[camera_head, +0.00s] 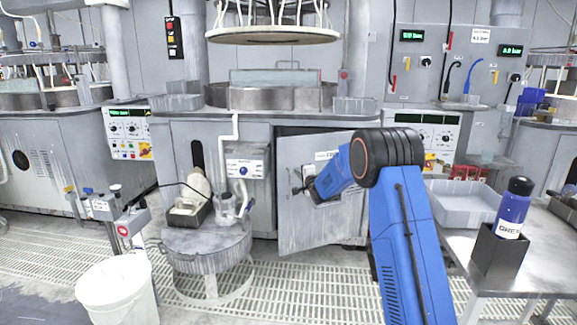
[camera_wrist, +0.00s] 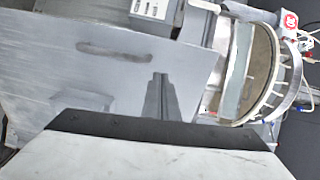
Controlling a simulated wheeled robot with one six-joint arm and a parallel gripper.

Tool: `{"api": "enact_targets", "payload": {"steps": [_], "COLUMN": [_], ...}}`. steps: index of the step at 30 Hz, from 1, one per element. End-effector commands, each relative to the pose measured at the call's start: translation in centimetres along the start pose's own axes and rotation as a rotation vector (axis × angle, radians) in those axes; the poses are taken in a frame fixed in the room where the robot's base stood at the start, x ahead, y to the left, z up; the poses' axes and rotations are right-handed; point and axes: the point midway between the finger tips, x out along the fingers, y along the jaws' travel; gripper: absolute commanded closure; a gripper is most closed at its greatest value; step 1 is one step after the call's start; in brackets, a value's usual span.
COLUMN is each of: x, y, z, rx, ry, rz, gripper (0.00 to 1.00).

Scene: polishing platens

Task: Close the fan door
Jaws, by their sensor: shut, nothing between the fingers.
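The door's right part is hidden behind my blue arm.
At the right, a table (camera_head: 455,250) carries a grey tray (camera_head: 465,205) and a blue bottle (camera_head: 513,208) in a black holder. Grated floor (camera_head: 300,285) lies clear below the door.

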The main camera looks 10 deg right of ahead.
Motion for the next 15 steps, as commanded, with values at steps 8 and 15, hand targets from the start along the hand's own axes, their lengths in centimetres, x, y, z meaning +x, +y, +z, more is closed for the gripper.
{"api": "enact_targets", "payload": {"steps": [8, 15], "x": [-2.6, 0.1], "y": [0.2, 0.1], "z": [0.2, 0.3], "rx": [0.061, 0.061], "ry": [-0.025, -0.026], "rz": [-0.073, -0.074], "gripper": [1.0, 1.0]}}
